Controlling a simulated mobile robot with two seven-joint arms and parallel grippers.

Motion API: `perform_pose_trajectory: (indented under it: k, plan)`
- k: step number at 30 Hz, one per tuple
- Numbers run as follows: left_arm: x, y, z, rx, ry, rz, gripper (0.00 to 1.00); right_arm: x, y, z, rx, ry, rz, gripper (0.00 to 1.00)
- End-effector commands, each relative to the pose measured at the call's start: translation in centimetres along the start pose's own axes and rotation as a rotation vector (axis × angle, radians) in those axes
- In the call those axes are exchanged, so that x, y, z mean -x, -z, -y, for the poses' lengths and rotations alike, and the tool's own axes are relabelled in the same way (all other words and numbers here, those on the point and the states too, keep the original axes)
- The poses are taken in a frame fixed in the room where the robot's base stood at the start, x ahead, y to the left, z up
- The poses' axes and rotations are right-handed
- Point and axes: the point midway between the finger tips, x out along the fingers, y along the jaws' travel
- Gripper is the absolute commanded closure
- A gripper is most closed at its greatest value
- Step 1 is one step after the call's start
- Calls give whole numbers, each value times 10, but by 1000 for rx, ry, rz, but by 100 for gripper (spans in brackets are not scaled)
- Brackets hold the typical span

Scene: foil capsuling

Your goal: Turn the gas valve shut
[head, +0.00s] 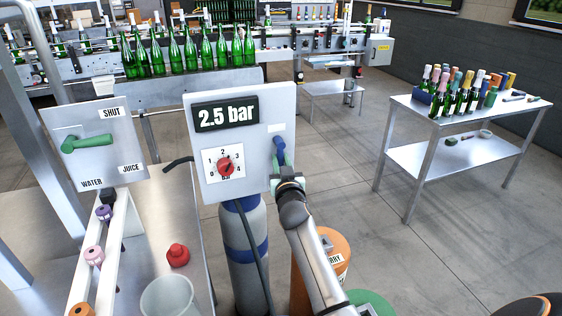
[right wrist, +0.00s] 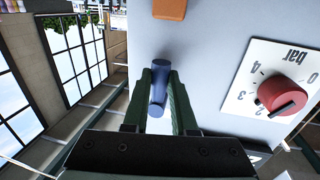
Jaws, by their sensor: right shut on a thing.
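The gas valve's blue lever (head: 279,150) is on the right side of the grey gauge panel (head: 250,165), hanging down in the head view. My right gripper (head: 284,175) is at the lever's lower end. In the right wrist view its two dark green fingers (right wrist: 162,100) are shut on the blue lever (right wrist: 157,88), one on each side. The panel's display (head: 226,115) reads 2.5 bar. A red dial knob (head: 226,165) sits below it and also shows in the right wrist view (right wrist: 283,94). My left gripper is not in view.
A blue-grey gas cylinder (head: 243,240) stands under the panel, with an orange drum (head: 335,245) beside my right arm. A second panel with a green lever (head: 88,143) is at left. A side table (head: 400,105) with bottles stands at right; floor between is clear.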

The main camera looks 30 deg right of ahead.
Motion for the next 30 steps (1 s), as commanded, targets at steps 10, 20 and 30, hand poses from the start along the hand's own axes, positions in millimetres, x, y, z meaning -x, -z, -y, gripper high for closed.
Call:
perform_pose_trajectory:
  k: [10,20,30]
  plan:
    - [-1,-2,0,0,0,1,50,0,0,-1,24,0,-6,100]
    - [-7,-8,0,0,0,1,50,-2,-1,-10,207,-1,-43,100]
    - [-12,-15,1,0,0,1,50,-5,5,-23,521,-1,-107,100]
